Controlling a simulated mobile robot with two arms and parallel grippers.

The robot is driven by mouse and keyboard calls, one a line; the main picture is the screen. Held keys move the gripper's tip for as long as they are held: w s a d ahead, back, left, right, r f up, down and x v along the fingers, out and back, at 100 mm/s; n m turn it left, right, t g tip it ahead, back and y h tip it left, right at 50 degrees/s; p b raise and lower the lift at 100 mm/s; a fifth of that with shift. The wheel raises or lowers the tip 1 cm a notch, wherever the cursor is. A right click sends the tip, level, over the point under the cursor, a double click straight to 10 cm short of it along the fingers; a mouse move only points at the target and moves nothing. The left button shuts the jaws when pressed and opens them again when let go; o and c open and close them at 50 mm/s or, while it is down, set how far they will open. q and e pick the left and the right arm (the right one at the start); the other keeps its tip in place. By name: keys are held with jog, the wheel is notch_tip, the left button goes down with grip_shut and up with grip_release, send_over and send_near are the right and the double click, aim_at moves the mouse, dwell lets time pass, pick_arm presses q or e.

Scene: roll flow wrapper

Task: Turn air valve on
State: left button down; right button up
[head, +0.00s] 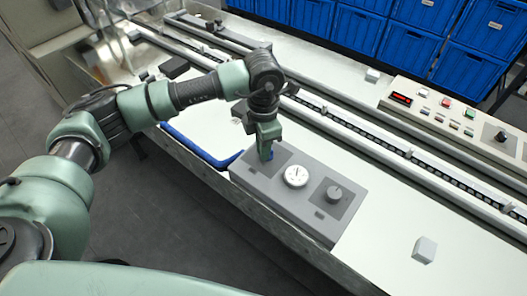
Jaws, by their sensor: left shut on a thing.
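A grey control box (303,221) sits on the front edge of the machine's white deck. My left gripper (266,155) points down at the left part of the box, over another dark plate. It is shut on a small blue part (270,154), mostly hidden by the fingers; I cannot tell whether this is the air valve's handle or how it is turned. My right gripper is not in view.
A blue hose (200,152) runs along the deck to the box's left side. A control panel (455,115) with buttons and a red display stands at right. A conveyor track (380,147) crosses behind. Blue crates (423,49) line the back. A white block (424,250) lies at lower right.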

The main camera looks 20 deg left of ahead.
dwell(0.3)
pick_arm(q)
jog(key=shift+r, duration=0.1)
jog(key=c, duration=1.5)
grip_release()
jog(key=shift+o, duration=0.2)
notch_tip(320, 180, up, 8)
jog(key=shift+f+b, duration=0.15)
jog(key=shift+b, duration=0.6)
jog(key=shift+s+f, duration=0.1)
